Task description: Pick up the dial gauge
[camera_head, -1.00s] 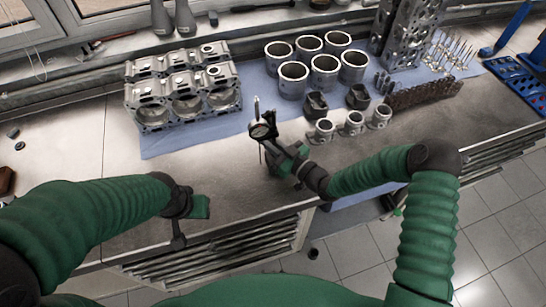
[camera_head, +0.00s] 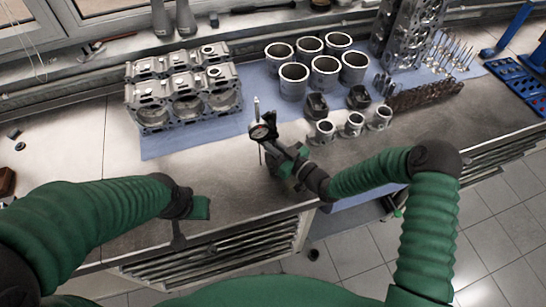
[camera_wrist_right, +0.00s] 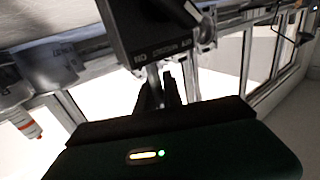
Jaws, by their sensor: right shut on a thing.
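The dial gauge (camera_head: 259,131) is a small round dial with a thin upright stem, held above the bench near its front edge in the head view. My right gripper (camera_head: 271,143) is shut on it. In the right wrist view a dark block with small lettering (camera_wrist_right: 158,38) sits at the fingers (camera_wrist_right: 165,88), and it looks like part of the gauge or its holder. My left gripper (camera_head: 179,236) hangs at the bench's front edge, well left of the gauge. Its fingers are too small and dark to read.
An engine block (camera_head: 183,95) stands on a blue cloth (camera_head: 250,95) behind the gauge. Several cylinder liners (camera_head: 294,80), pistons (camera_head: 317,105) and a camshaft-like row (camera_head: 425,95) lie to the right.

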